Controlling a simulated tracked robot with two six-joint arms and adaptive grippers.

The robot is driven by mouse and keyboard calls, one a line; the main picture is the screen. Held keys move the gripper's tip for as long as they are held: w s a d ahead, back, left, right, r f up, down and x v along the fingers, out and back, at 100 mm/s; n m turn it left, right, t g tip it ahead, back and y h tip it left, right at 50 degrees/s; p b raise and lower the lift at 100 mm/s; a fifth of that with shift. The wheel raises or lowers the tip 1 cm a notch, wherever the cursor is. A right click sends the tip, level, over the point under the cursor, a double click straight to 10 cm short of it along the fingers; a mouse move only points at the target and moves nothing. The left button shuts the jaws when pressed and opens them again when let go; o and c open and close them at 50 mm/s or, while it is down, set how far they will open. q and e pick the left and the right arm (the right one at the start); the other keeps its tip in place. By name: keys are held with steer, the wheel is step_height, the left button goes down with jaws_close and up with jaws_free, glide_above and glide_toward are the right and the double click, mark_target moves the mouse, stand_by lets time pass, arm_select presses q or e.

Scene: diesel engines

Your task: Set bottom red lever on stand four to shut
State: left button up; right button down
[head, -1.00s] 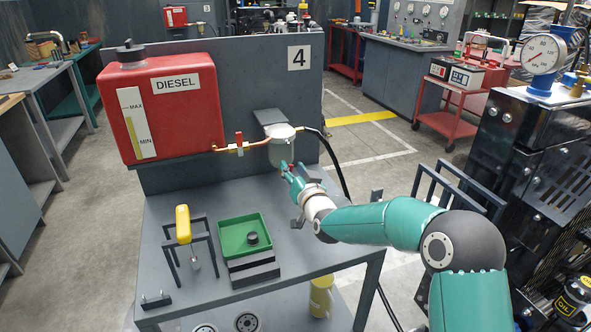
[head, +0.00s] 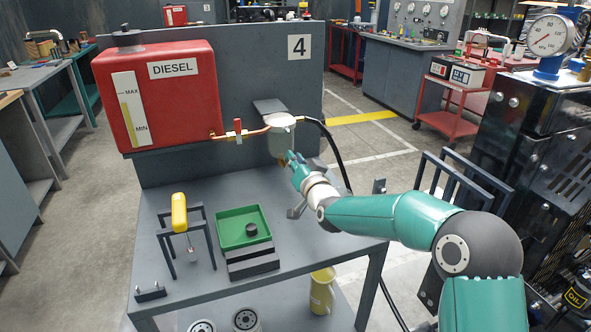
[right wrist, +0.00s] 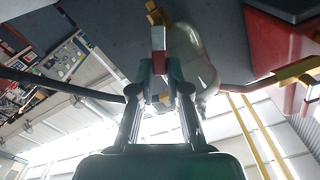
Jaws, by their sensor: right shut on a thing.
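Stand four carries a red diesel tank (head: 170,95) and a pale filter bowl (head: 279,140) on its panel. The bowl also shows in the right wrist view (right wrist: 192,58). My right gripper (head: 290,158) is just below the bowl. In the right wrist view its teal fingers (right wrist: 161,72) are shut on the bottom red lever (right wrist: 159,62). A brass fitting (right wrist: 156,14) shows beyond the lever. In the head view the gripper hides the lever. Another red lever (head: 238,128) stands upright on the copper pipe by the tank. My left gripper is out of view.
On the grey bench (head: 205,195), a green tray (head: 262,236) holds a dark round piece. A yellow-handled tool (head: 180,212) rests in a dark rack. A black hose (head: 338,150) hangs right of the bowl. The bench under the gripper is mostly clear.

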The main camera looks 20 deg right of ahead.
steer(key=shift+d+f+m+b, duration=0.35)
steer(key=shift+f+m+b, duration=0.3)
steer(key=shift+m+b, duration=1.95)
steer(key=shift+d+f+m+b, duration=0.55)
steer(key=shift+m+b, duration=1)
steer(key=shift+b, duration=2.1)
steer(key=shift+d+f+m+b, duration=0.2)
steer(key=shift+f+m+b, duration=0.55)
steer(key=shift+m+b, duration=1.85)
steer(key=shift+n+b, duration=0.45)
steer(key=shift+b, duration=0.05)
steer(key=c, duration=1.6)
jaws_free()
steer(key=shift+f, duration=0.1)
steer(key=o, duration=0.5)
steer(key=shift+d, duration=0.1)
steer(key=shift+c, duration=0.2)
steer(key=shift+r, duration=0.2)
steer(key=s, duration=1.2)
